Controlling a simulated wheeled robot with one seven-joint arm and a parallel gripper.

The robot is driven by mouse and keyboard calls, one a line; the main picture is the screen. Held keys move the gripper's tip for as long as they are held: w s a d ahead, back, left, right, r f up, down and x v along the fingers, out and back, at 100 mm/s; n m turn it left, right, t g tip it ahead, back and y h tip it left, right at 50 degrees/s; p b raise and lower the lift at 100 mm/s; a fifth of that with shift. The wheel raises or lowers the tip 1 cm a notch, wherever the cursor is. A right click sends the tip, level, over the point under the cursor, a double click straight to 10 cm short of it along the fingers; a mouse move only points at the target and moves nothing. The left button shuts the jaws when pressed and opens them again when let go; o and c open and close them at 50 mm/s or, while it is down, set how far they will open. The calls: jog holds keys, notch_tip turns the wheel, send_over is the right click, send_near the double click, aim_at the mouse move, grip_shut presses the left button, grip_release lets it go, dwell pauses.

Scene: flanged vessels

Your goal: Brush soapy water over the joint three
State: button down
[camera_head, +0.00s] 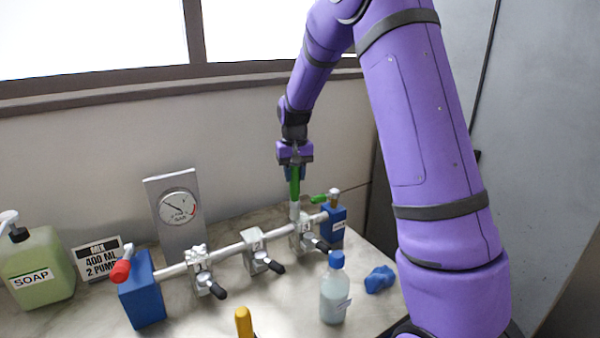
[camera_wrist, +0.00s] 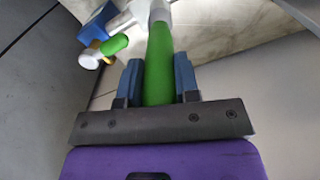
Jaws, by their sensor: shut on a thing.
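My gripper (camera_head: 294,170) is shut on the green handle of a brush (camera_head: 295,185); the handle also shows between the blue fingers in the wrist view (camera_wrist: 158,70). The brush hangs upright, its pale lower end at the top of the right-hand clamped joint (camera_head: 302,238) on the pipe. I cannot tell if it touches. The middle joint (camera_head: 259,257) carries a number plate. The left joint (camera_head: 201,275) has white foam on top. A green soap bottle (camera_head: 40,270) with a white pump stands at far left.
A gauge (camera_head: 178,207) stands behind the pipe; a sign (camera_head: 98,259) is beside the soap. Blue end blocks (camera_head: 143,295) hold the pipe. In front are a blue-capped bottle (camera_head: 334,298), a blue lump (camera_head: 379,279) and a yellow-topped thing (camera_head: 243,321). A green valve lever (camera_head: 319,198) sits close by the brush.

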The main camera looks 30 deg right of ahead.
jog(key=shift+a, duration=0.75)
jog(key=shift+r, duration=3)
jog(key=shift+r, duration=1.5)
